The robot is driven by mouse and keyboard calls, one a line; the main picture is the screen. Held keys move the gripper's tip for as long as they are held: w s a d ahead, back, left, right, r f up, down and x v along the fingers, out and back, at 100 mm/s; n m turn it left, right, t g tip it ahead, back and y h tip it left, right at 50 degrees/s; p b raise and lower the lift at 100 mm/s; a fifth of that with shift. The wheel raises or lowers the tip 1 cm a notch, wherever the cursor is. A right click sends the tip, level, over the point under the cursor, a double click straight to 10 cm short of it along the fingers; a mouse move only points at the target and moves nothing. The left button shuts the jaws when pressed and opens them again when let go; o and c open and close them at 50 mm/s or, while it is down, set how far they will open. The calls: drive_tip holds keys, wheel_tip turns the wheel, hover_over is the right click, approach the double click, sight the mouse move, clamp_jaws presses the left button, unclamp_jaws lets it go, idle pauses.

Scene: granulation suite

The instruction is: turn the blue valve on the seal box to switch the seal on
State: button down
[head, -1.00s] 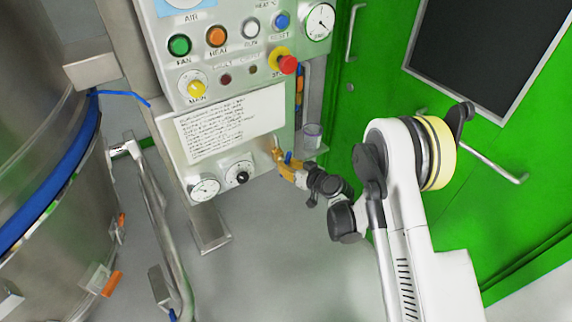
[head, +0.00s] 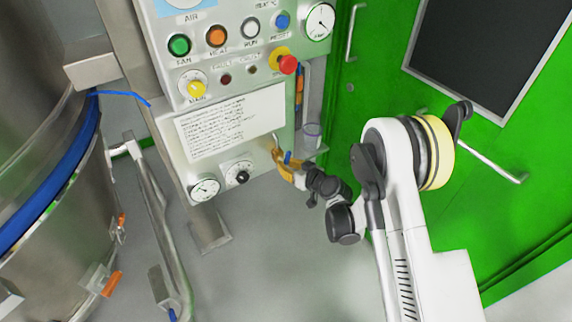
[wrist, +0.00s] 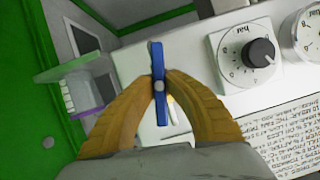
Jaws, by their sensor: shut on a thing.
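The blue valve (wrist: 158,70) shows in the wrist view as a narrow blue handle with a pale centre screw. My gripper (wrist: 160,90) has its two tan fingers closed on it, one on each side. In the head view the valve (head: 287,157) is a small blue spot between the fingers of my gripper (head: 284,160). The seal box (head: 262,165) is the pale lower panel. It carries a gauge (head: 204,189) and a black knob (head: 241,177), which also shows in the wrist view (wrist: 261,52). The fingers hide part of the valve.
Above is a control panel with several coloured buttons and a red stop button (head: 288,64). A printed sheet (head: 230,122) is on the box. A steel vessel (head: 40,150) with a blue band stands left. A green door (head: 480,190) is at right, behind my arm.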

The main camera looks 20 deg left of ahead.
sight(286, 158)
drive_tip(key=shift+n+t+h, duration=0.3)
drive_tip(key=shift+n, duration=0.3)
idle(4.3)
idle(0.4)
drive_tip(key=c, duration=1.4)
unclamp_jaws()
drive_tip(key=shift+f, duration=0.1)
wheel_tip(286, 158, up, 10)
drive_tip(key=shift+r, duration=0.1)
